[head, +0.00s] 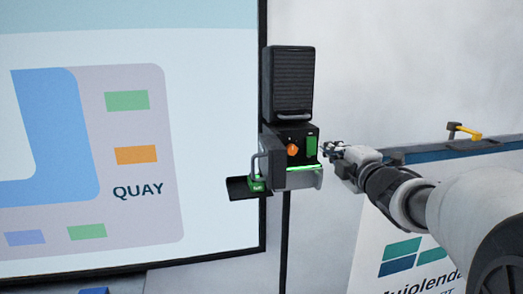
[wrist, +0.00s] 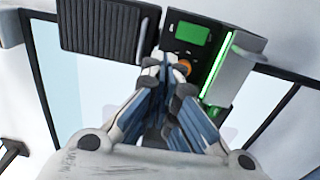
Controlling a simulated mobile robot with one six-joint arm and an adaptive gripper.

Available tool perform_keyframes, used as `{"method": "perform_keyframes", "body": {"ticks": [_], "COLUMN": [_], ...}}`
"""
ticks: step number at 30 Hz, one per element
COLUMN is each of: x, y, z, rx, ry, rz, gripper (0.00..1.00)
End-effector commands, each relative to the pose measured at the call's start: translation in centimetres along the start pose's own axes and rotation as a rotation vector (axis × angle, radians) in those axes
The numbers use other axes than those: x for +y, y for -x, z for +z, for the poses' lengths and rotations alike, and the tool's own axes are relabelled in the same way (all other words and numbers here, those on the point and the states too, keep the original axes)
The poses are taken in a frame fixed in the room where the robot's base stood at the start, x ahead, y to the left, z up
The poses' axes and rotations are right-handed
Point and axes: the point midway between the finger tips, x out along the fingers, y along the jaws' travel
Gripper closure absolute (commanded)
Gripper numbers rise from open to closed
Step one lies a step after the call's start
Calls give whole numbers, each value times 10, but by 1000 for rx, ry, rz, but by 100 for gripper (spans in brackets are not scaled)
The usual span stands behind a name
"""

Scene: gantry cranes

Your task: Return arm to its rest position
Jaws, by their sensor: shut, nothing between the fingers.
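My gripper (head: 328,149) is at the end of my arm, which reaches in from the right in the head view. It is shut and empty, just right of a wall-mounted control unit (head: 290,178). In the wrist view my gripper (wrist: 165,65) points at the unit's dark panel (wrist: 186,35), with its fingertips close to an orange knob (wrist: 183,67). The orange knob also shows in the head view (head: 292,149). I cannot tell whether the fingertips touch the unit.
A black ribbed box (head: 288,84) sits above the unit, and a small black shelf (head: 246,189) juts out at its lower left. A large framed board marked QUAY (head: 217,70) fills the left. A blue rail (head: 440,152) with a yellow-handled part (head: 466,135) runs along the right.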

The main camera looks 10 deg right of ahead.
Motion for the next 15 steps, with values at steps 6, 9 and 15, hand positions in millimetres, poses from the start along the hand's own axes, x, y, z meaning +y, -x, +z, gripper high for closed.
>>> {"method": "perform_keyframes", "body": {"ticks": [6, 9, 15], "x": [-41, -91, -207], "y": [26, 62, 156], "z": [-10, -22, -61], "rx": [-139, -276, -532], "ry": [-195, -412, -840], "rz": [-79, -167, -382], "gripper": [100, 100, 100]}}
